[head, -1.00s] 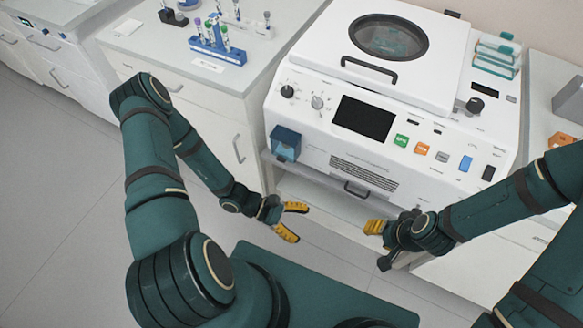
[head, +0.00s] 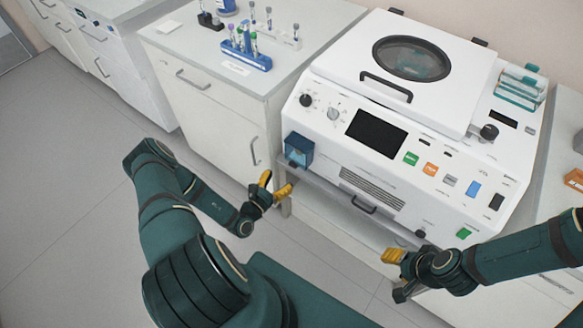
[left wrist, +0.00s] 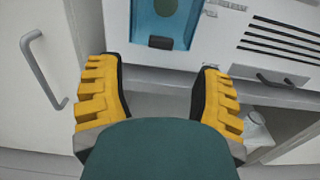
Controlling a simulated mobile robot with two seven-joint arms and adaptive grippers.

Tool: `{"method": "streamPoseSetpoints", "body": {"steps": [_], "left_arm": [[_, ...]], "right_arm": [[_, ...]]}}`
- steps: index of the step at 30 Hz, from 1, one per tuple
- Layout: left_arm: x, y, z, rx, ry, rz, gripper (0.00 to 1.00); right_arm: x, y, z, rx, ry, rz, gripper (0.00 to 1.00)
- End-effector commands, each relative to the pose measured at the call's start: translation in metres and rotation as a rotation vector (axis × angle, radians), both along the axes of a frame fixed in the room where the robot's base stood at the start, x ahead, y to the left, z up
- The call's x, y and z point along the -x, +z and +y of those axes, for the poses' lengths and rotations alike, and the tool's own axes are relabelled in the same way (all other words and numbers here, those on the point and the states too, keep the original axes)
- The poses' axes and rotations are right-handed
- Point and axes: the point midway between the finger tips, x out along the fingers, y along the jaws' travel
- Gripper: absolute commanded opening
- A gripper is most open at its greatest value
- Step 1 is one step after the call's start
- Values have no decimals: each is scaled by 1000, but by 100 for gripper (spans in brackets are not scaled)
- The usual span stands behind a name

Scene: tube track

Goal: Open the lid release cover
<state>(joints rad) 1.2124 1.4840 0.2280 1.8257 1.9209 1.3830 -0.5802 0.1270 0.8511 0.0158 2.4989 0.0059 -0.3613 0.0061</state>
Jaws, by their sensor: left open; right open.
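The lid release cover is a blue see-through box (head: 298,149) on the lower left of the white machine's front (head: 330,140). It looks closed. In the left wrist view the blue cover (left wrist: 165,22) sits at the top, ahead of my fingers and between them, with a small dark tab at its lower edge. My left gripper (head: 278,187) is open and empty, just below and left of the cover, apart from it. Its yellow fingers (left wrist: 160,95) are spread wide in the left wrist view. My right gripper (head: 392,272) is open and empty, low in front of the machine's right half.
The round-windowed lid (head: 412,58) on top is closed. A black handle (head: 362,206) juts from the front below the vent. A shelf edge (head: 330,195) runs under the machine. A blue tube rack (head: 245,55) stands on the left counter. The floor at left is clear.

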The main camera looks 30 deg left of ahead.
Motion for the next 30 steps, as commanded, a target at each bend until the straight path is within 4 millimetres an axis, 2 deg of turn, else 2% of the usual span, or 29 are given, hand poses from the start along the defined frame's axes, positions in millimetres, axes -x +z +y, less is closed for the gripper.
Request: {"method": "streamPoseSetpoints", "body": {"steps": [6, 12, 17, 25, 29, 30], "left_arm": [[-41, 0, -4, 0, -3, -2, 66], [-64, 0, -5, 0, -2, 0, 66], [-71, 0, -6, 1, -1, 2, 66], [-72, 0, -6, 1, -1, 2, 68], [-72, 0, -6, 1, -1, 1, 23], [-72, 0, -6, 1, -1, 1, 9]], "right_arm": [[2, -5, 0, 0, 2, 3, 47], [3, -8, 0, -1, 4, 6, 47], [3, -8, 0, -2, 5, 7, 47], [3, -8, 0, -2, 5, 7, 47], [3, -8, 0, -2, 5, 7, 47], [3, -8, 0, -2, 5, 7, 47]]}}
